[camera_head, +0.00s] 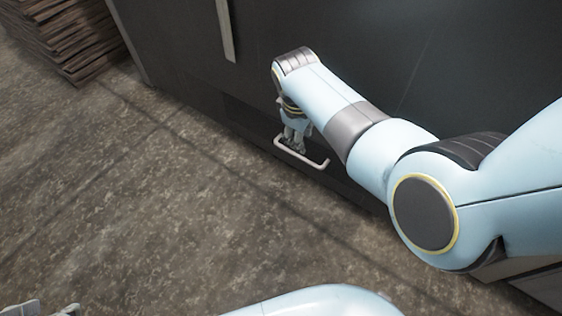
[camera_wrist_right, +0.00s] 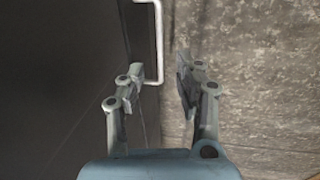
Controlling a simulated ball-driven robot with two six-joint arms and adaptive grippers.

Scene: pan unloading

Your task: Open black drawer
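The black drawer (camera_head: 345,181) is the low dark front at floor level, and it looks shut. Its pale bar handle (camera_head: 314,162) stands out from the front; it also shows in the right wrist view (camera_wrist_right: 159,45). My right gripper (camera_head: 295,145) is at the handle, pointing down. In the right wrist view my right gripper (camera_wrist_right: 162,78) has its fingers apart, with the lower end of the handle lying in the gap near the left finger. I cannot tell whether they touch. My left gripper (camera_head: 45,309) is only partly in view at the bottom left edge, away from the drawer.
A tall dark cabinet front (camera_head: 185,45) with a vertical handle (camera_head: 226,30) rises above the drawer. A stack of brown boards (camera_head: 65,40) stands at the top left. The rough brown floor (camera_head: 140,200) in front of the drawer is clear.

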